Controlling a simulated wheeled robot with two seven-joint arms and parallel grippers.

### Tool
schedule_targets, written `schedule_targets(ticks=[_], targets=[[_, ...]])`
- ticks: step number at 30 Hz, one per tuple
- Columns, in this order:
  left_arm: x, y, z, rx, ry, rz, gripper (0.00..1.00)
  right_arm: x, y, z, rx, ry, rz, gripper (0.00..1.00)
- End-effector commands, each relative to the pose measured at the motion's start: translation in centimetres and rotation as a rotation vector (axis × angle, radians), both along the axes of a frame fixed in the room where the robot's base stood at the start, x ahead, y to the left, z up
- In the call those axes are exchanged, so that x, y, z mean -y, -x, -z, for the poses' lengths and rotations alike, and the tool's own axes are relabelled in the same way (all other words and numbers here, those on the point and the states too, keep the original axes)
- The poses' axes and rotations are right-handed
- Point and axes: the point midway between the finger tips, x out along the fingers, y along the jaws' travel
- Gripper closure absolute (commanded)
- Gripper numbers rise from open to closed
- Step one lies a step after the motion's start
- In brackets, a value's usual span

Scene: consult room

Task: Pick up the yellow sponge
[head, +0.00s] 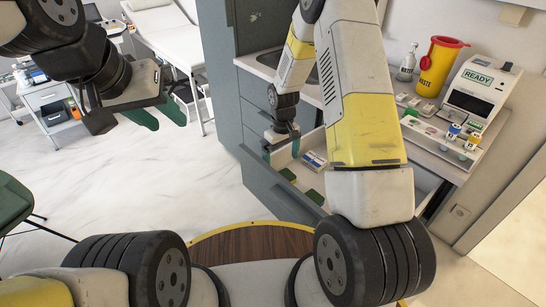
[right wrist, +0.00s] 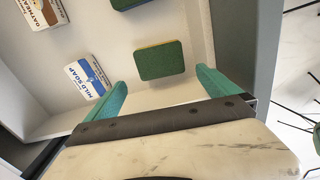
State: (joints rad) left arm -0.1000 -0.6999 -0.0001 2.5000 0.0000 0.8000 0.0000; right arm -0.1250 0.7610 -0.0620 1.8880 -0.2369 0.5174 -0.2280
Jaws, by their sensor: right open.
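A sponge (right wrist: 160,60) with a green top and a thin yellow edge lies in the open drawer (right wrist: 205,28). My right gripper (right wrist: 160,88) is open and empty, and in the right wrist view the sponge shows between and just beyond its fingertips. In the head view my right gripper (head: 281,150) points down over the drawer's left end, with green pieces (head: 287,174) close below it. A second green-topped sponge (right wrist: 128,3) is cut off at the top of the right wrist view. My left gripper (head: 157,115) hangs over the floor, its teal fingers apart and empty.
A mild soap box (right wrist: 88,78) and an oatmeal box (right wrist: 42,12) lie in the drawer. The counter above holds a yellow waste bin (head: 437,68), a bottle (head: 407,62) and a device reading READY (head: 477,92). A green chair (head: 12,200) stands at the left.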

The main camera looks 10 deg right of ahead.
Motion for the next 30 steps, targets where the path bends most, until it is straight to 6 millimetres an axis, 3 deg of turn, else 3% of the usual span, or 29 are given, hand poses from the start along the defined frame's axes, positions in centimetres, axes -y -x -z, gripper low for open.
schedule_targets(ticks=[17,26,30], targets=[[0.0,0.0,0.0,0.0,0.0,0.0,0.6,0.1,0.5,7.2,-0.004,0.001,0.0,0.0],[0.0,0.0,0.0,0.0,0.0,0.0,0.6,0.1,0.4,7.7,0.0,0.0,0.0,0.0],[0.0,0.0,0.0,0.0,0.0,0.0,0.6,0.1,0.4,7.7,-0.001,0.0,0.0,0.24]])
